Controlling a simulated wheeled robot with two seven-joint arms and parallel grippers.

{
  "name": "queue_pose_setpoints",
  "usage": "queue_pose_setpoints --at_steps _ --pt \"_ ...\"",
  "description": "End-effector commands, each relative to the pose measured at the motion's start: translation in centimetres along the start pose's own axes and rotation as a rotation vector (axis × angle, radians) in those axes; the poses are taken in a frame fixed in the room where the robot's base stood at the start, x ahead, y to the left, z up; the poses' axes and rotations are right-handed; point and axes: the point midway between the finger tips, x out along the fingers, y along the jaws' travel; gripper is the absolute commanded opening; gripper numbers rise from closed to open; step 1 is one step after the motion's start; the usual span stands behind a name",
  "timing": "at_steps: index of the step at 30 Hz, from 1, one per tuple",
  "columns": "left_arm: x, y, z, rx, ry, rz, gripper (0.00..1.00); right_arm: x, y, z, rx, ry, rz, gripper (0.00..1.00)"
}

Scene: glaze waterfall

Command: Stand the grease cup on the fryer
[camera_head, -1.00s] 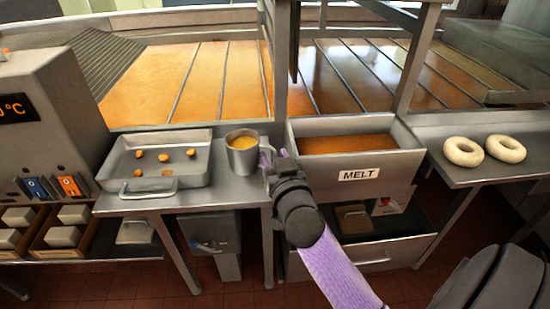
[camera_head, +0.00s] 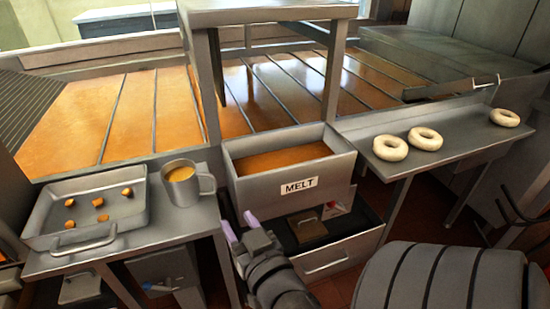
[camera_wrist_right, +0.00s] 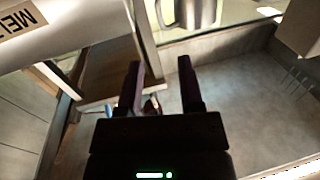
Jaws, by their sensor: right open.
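The grease cup is a metal mug (camera_head: 178,187) with orange-yellow liquid, upright on a grey side table, its handle toward the right. It also shows at the top of the right wrist view (camera_wrist_right: 190,12), cut off by the edge. The fryer appears to be the wide basin of amber oil (camera_head: 130,112) crossed by metal bars, behind the tables. My right gripper (camera_head: 239,224) has purple fingertips. It is open and empty, in front of the MELT box and lower right of the mug, apart from it. The fingers also show in the right wrist view (camera_wrist_right: 160,68). My left gripper is not in view.
A metal tray (camera_head: 87,190) with several small brown pieces sits left of the mug. The MELT box (camera_head: 290,175) of amber liquid stands to the right, with posts and a shelf above. White rings (camera_head: 390,148) lie on the right table (camera_head: 445,130).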

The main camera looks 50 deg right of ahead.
Motion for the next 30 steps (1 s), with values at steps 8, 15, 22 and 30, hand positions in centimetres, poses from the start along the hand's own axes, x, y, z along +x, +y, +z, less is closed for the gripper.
queue_pose_setpoints --at_steps 8,15,22,30 --pt "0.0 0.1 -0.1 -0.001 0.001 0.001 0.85 -2.5 -3.6 18.5 -0.087 -0.479 -0.160 0.47" --pt "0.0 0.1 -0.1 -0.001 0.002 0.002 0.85 -21.1 1.0 39.2 -0.385 -1.240 -0.379 0.47" --pt "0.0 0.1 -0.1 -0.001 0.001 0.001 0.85 -28.9 6.7 41.4 -0.522 -1.496 -0.415 0.47" --pt "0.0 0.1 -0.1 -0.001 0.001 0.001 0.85 -29.1 6.7 41.5 -0.523 -1.498 -0.414 0.47"
